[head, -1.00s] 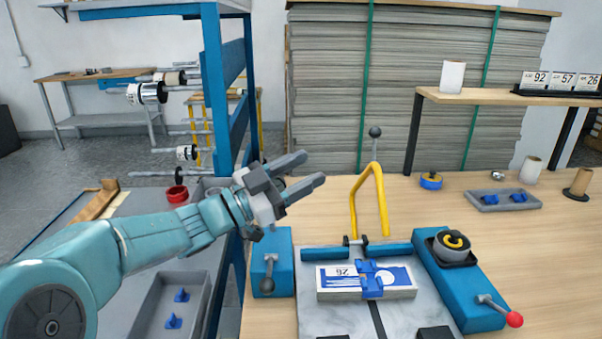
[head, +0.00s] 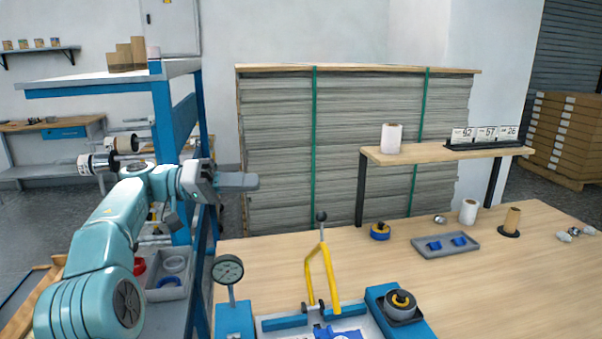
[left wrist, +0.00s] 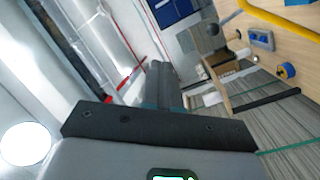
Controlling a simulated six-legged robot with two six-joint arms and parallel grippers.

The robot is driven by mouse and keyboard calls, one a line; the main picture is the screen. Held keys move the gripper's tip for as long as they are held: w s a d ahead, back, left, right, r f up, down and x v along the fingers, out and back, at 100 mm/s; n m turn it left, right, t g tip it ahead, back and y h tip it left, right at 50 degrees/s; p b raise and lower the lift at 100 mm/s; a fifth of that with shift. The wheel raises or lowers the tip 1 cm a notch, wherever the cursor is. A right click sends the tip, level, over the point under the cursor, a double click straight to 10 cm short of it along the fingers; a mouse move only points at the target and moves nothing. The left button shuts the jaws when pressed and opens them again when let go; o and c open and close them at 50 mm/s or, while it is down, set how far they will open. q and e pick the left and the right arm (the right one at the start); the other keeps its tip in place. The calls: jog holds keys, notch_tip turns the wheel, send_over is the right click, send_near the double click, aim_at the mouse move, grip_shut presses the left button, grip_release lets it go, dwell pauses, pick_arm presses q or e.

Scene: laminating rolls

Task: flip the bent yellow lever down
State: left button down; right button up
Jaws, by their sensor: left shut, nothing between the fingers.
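The bent yellow lever (head: 321,272) stands upright at the back of the blue and grey machine (head: 282,323) on the wooden table, with a dark round knob (head: 321,217) on top. Part of the yellow lever also shows at the top right of the left wrist view (left wrist: 280,18). My left gripper (head: 250,181) is shut and empty, in the air to the left of the lever and higher than its knob, apart from it. The front of the machine is cut off by the lower picture edge. My right gripper is not in view.
A dial gauge (head: 228,269) stands left of the lever. A tape roll (head: 400,303) sits on the machine's right side. A grey tray (head: 445,244) with blue pieces, a small raised shelf (head: 450,150) and a blue rack (head: 163,150) are nearby.

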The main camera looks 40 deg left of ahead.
pick_arm(q)
jog(key=w+a+f+n+g+p, duration=0.25)
jog(key=w+a+f+p, duration=0.3)
jog(key=p, duration=0.85)
jog(key=s+f+b+x, duration=0.1)
jog(key=b+x, duration=0.1)
jog(key=x, duration=1)
jog(key=shift+d+n+t+y+b, duration=0.3)
jog(key=shift+n+t+y+b, duration=0.05)
jog(key=shift+t+y, duration=0.1)
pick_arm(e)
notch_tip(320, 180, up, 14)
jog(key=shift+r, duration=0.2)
pick_arm(q)
jog(key=shift+s+d, duration=0.1)
